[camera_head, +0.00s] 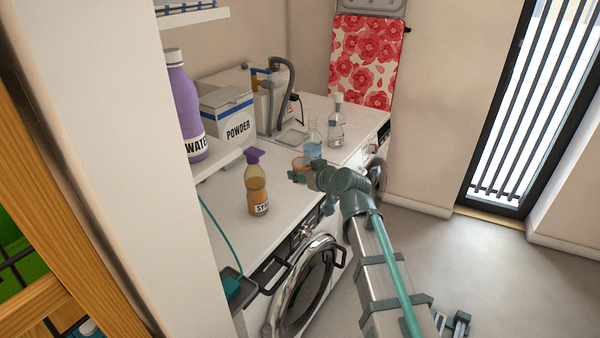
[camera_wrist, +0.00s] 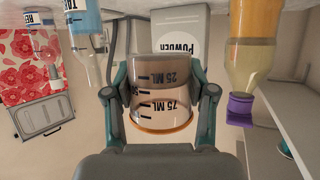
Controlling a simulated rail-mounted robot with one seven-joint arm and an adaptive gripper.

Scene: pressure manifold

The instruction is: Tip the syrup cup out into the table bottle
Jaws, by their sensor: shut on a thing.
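My gripper (camera_head: 306,172) is shut on the syrup cup (camera_wrist: 162,92), a clear measuring cup with ML marks and an orange-brown rim. The wrist view is upside down, so the cup looks upright; how much syrup it holds I cannot tell. In the head view the cup (camera_head: 301,163) is above the white counter, apart from the bottles. The table bottle (camera_head: 312,142), clear with blue liquid and an open-looking narrow neck, stands just behind the cup. It also shows at the upper left of the wrist view (camera_wrist: 84,30).
An amber syrup bottle (camera_head: 257,190) with a purple top stands on the counter, left of my gripper. A clear bottle (camera_head: 336,122) stands behind the table bottle. A powder box (camera_head: 226,112) and hosed container (camera_head: 272,98) are at the back. A purple water bottle (camera_head: 183,105) stands on a shelf.

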